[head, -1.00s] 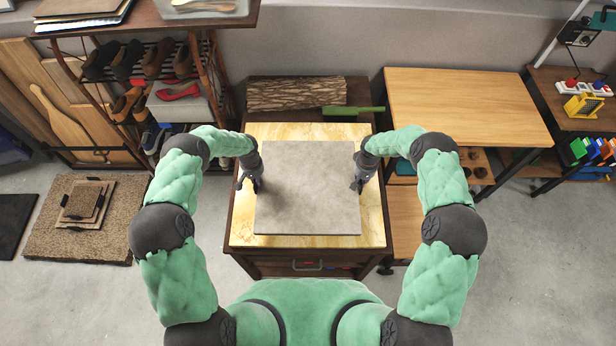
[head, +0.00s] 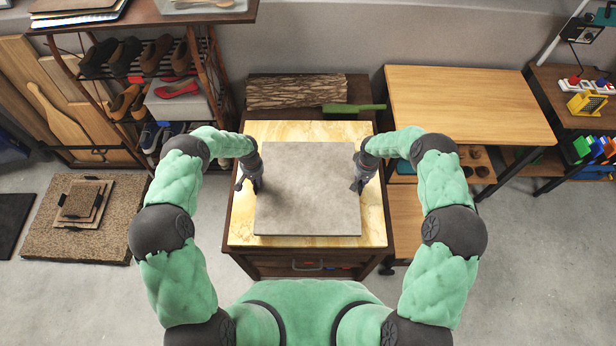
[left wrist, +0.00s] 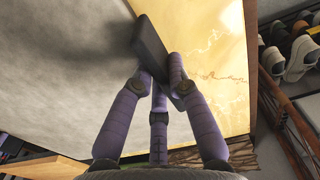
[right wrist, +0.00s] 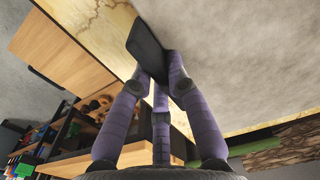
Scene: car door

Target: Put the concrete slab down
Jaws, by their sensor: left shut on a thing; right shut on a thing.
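The concrete slab (head: 308,190) is a flat grey square lying level over the yellow marbled top of a small cabinet (head: 375,225). It covers most of that top. My left gripper (head: 254,184) is shut on a dark handle at the slab's left edge, and my right gripper (head: 360,184) is shut on the matching one at its right edge. The left wrist view shows the left gripper's fingers (left wrist: 160,70) around the dark handle. The right wrist view shows the same for the right gripper (right wrist: 160,70). I cannot tell whether the slab's underside touches the top.
A bark-covered log (head: 295,91) and a green-handled tool (head: 353,108) lie behind the slab. A shoe rack (head: 150,80) stands at the left and a wooden table (head: 465,100) at the right. Stacked slabs (head: 88,215) lie on the floor at the left.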

